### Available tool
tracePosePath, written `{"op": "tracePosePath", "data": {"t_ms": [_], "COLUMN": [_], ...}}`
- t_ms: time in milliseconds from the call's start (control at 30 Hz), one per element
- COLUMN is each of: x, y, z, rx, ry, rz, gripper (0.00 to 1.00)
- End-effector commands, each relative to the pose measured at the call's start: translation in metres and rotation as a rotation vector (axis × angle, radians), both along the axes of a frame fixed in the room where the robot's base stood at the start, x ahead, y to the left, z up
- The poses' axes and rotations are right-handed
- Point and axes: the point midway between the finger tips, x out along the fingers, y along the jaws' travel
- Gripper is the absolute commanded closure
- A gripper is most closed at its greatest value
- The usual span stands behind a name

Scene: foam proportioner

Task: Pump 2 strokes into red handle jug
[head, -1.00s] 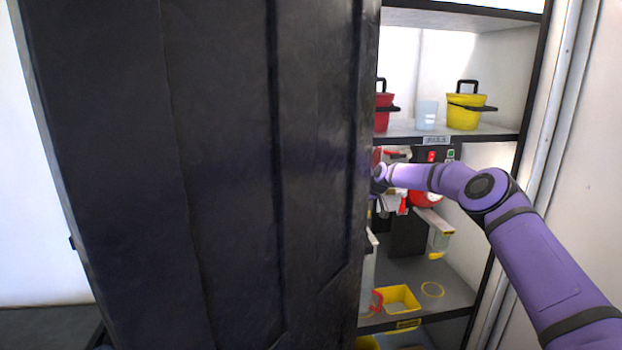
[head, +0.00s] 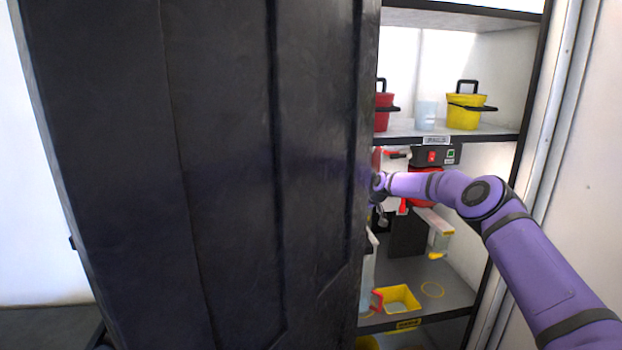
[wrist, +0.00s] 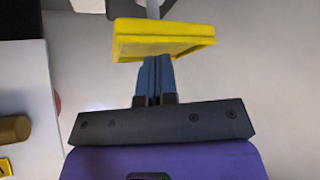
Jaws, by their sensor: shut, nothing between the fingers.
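In the head view a red handle (head: 377,303) shows low in the cabinet, beside a pale clear jug body (head: 367,272); the dark panel hides most of it. A red pump-like unit (head: 424,187) sits mid-cabinet, partly behind my arm. A clear spout with a yellow tip (head: 436,255) hangs to its right. In the wrist view my gripper (wrist: 154,62) is shut and empty. Its blue fingertips are at the lower edge of a yellow block (wrist: 165,42) on a pale stem; I cannot tell whether they touch. In the head view the gripper is hidden behind the panel.
A large dark panel (head: 220,180) blocks the left and centre. A red bucket (head: 383,112), clear cup (head: 425,115) and yellow bucket (head: 463,112) stand on the shelf above.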

Motion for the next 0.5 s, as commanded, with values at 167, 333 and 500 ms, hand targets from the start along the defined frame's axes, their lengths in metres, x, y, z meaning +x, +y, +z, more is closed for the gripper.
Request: {"op": "tracePosePath", "data": {"t_ms": [167, 333, 500], "x": [-0.001, -0.001, -0.001], "y": [0.000, 0.001, 0.001], "z": [-0.008, -0.014, -0.020], "rx": [0.000, 0.000, 0.000], "ry": [0.003, 0.004, 0.003], "rz": [0.001, 0.002, 0.001], "gripper": [1.00, 1.00, 1.00]}}
